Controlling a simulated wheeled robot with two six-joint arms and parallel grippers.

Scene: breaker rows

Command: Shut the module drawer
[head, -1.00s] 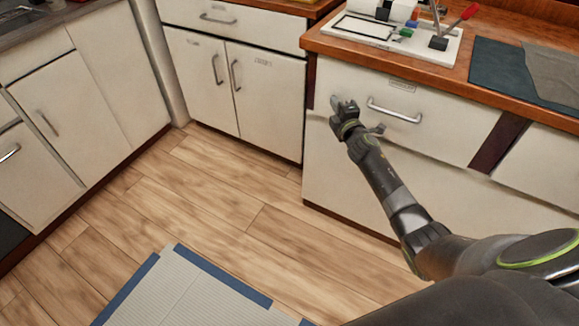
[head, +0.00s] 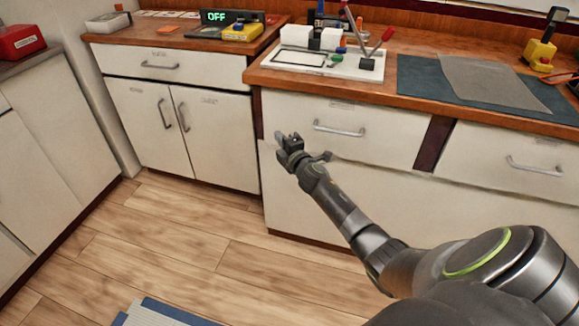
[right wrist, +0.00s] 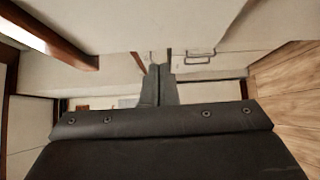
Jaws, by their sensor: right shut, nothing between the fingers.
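A white drawer front (head: 375,137) with a silver bar handle (head: 340,129) sits under the worktop, right of centre in the head view. Its small label is too blurred to read, so I cannot tell for sure that it is the module drawer. It looks about flush with the cabinet, with no clear gap. My right gripper (head: 288,142) is shut and empty, in front of the drawer's lower left part, left of the handle. I cannot tell whether it touches. The right wrist view shows its closed fingers (right wrist: 158,84) against pale fronts. My left gripper is out of view.
Another handled drawer (head: 508,160) is at the right, past a dark brown divider (head: 434,143). The wooden worktop (head: 400,48) holds a white board (head: 330,68) with tools and a dark mat (head: 440,80). A two-door cabinet (head: 150,135) stands left.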

